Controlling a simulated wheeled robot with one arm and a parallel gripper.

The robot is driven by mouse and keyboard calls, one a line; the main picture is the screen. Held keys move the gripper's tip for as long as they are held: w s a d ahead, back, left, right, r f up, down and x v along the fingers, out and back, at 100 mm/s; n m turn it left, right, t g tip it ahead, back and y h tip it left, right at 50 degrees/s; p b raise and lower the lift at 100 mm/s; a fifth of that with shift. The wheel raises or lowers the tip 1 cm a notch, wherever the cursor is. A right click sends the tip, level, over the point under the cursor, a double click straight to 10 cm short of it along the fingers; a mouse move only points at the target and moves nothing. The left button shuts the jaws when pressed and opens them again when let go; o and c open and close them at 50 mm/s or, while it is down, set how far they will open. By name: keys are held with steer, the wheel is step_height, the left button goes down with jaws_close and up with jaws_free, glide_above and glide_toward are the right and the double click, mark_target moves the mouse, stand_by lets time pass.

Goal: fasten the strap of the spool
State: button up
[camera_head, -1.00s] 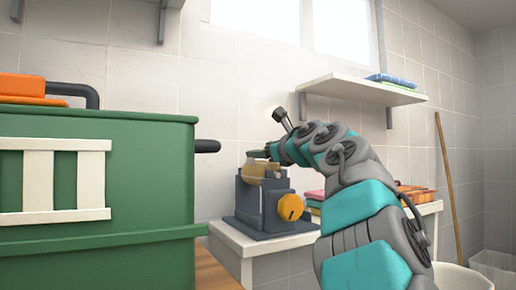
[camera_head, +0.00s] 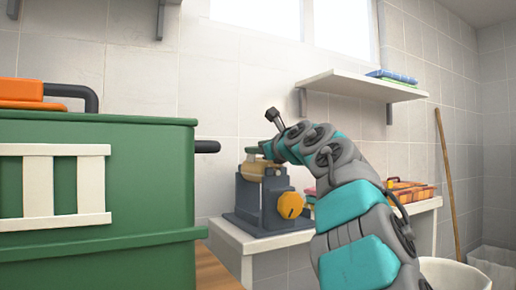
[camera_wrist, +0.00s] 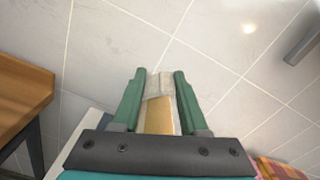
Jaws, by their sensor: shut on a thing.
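The spool (camera_head: 259,171) is tan and sits in a dark grey cradle (camera_head: 247,203) with an orange knob (camera_head: 290,205) on its front. The cradle stands on a white bench. My gripper (camera_wrist: 160,74) comes to the top of the spool from the right, with green fingers. In the wrist view it is shut on the pale, greyish strap (camera_wrist: 158,86), one finger on each side. A tan strip (camera_wrist: 159,118) runs from the strap down toward the gripper's palm. In the head view my wrist hides part of the spool, and the strap's fastening point cannot be made out.
A large green box (camera_head: 120,185) with a white slatted panel fills the left. A dark handle sticks out toward the cradle. A wall shelf (camera_head: 350,87) hangs above.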

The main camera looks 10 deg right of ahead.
jaws_close()
